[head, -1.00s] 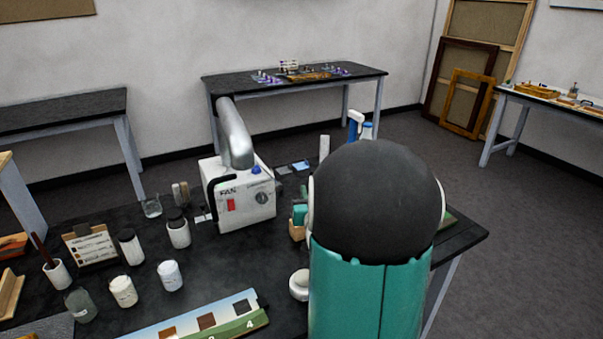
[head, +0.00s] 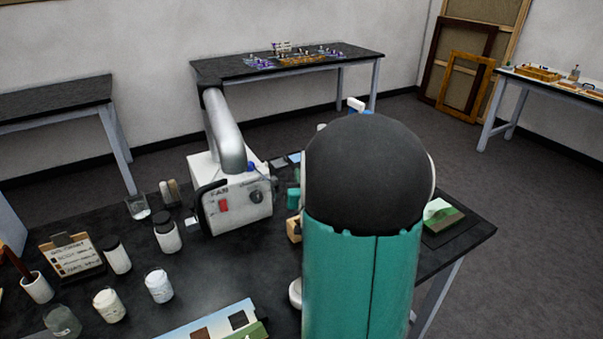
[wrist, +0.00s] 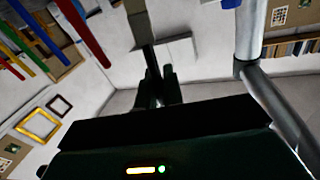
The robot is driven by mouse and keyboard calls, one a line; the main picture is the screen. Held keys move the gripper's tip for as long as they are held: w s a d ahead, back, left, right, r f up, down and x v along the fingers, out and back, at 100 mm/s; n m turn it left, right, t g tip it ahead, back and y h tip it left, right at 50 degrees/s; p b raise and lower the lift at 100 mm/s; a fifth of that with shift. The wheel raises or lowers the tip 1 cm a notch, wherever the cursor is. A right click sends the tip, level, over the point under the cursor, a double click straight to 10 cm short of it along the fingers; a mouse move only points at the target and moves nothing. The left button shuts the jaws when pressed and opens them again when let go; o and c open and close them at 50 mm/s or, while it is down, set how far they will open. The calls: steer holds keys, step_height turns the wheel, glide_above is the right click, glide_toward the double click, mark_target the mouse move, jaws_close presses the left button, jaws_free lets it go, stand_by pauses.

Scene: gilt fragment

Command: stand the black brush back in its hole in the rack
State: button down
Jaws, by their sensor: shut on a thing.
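My gripper (wrist: 158,88) shows in the wrist view, its dark fingers close together on a narrow dark bar, which looks like the black brush (wrist: 141,22). The bar stretches away from the fingers to the top edge of that view. In the head view my own teal and black arm hides the gripper and the brush. I cannot make out the rack or its hole for sure. A small wooden block (head: 294,229) with a teal thing by it shows partly behind my arm on the black table, and I cannot tell what it is.
A white fan box (head: 238,205) with a thick grey pipe (head: 226,135) stands left of my arm; the pipe also rises at right in the wrist view (wrist: 252,45). Several jars and a clipboard (head: 72,257) fill the table's left. A green picture block (head: 441,214) lies at right.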

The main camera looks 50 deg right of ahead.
steer(key=shift+a+f, duration=0.1)
steer(key=shift+f, duration=3.8)
steer(key=c, duration=1.5)
jaws_free()
steer(key=shift+o, duration=0.2)
